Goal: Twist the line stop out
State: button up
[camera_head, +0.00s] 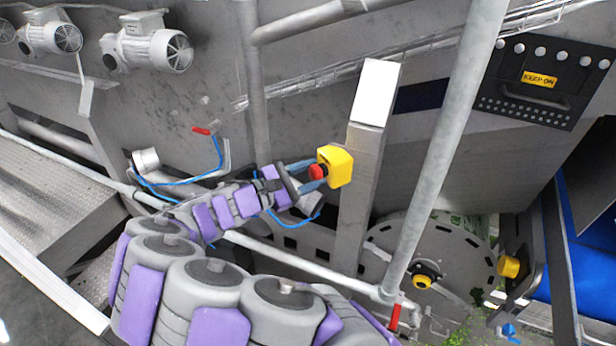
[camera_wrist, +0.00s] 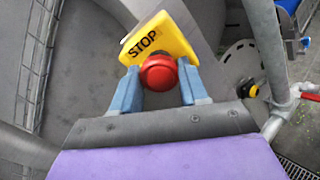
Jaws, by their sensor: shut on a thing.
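The line stop is a red mushroom button (camera_head: 317,172) on a yellow box (camera_head: 341,165) fixed to a grey upright post. In the wrist view the red button (camera_wrist: 158,72) sits between the fingertips, and the yellow box (camera_wrist: 160,38) behind it reads STOP. My gripper (camera_head: 312,172) has its two blue fingers on either side of the button, shut on it. The fingers also show in the wrist view (camera_wrist: 158,82). The sides of the button at the fingertips are partly hidden.
The grey post (camera_head: 366,150) stands behind the box. A slanting pale pipe (camera_head: 445,140) crosses to its right. A red-handled valve (camera_head: 201,131) and blue hose are at left. A black KEEP ON panel (camera_head: 541,82) is at upper right. A yellow knob (camera_head: 509,267) is at lower right.

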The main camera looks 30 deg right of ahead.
jog(key=o, duration=1)
jog(key=shift+w+d+f, duration=0.1)
jog(key=shift+d, duration=0.05)
jog(key=shift+o, duration=0.2)
jog(key=a, duration=1.7)
jog(key=shift+s+a+b, duration=0.3)
jog(key=shift+s+b, duration=0.05)
jog(key=shift+s, duration=0.1)
